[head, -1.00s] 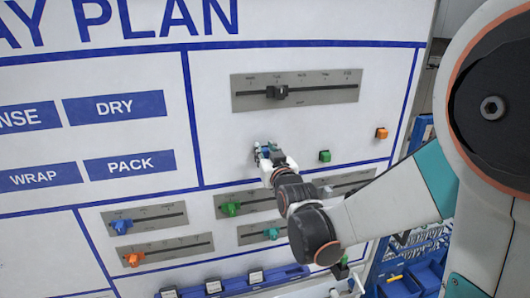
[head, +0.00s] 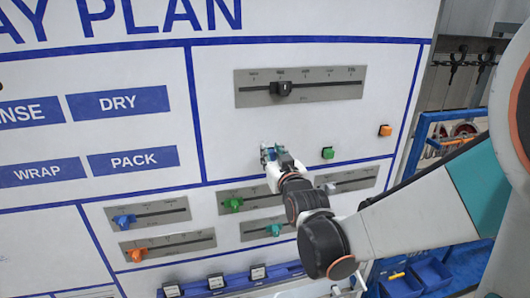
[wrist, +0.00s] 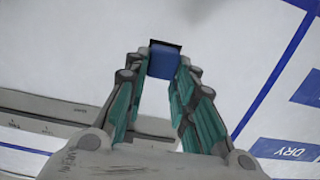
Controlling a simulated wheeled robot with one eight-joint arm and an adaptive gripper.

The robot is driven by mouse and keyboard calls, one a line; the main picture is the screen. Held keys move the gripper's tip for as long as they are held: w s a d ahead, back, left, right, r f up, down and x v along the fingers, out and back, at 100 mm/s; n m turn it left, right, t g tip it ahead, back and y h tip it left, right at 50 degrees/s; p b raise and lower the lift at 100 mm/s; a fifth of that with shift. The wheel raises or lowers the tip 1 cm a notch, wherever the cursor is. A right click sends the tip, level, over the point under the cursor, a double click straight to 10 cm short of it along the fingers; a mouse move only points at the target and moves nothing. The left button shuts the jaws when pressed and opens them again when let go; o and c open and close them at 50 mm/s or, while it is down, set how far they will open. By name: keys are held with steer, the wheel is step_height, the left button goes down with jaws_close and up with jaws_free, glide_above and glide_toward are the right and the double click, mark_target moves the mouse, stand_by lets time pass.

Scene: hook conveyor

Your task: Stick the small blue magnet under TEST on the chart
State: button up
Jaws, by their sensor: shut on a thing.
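The small blue magnet (wrist: 163,62) is between my gripper's fingertips in the wrist view, a blue block with a dark far edge. My gripper (wrist: 165,74) is shut on it, and the white board lies beyond. In the head view my gripper (head: 270,153) is at the board's right panel, below the large slider and left of the green block. The magnet is small there and partly hidden by the fingers. I cannot tell whether it touches the board. The chart is the white board (head: 90,75) with blue lines and labels DRY, WRAP and PACK; no TEST label is readable.
A large slider (head: 310,88) is above my gripper, with several small sliders (head: 165,245) below. A green block (head: 328,153) and an orange block (head: 385,130) are on the right. Blue bins (head: 430,272) stand beyond the board's right edge. The panel around my gripper is mostly bare.

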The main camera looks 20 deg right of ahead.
steer(key=shift+s, duration=1.25)
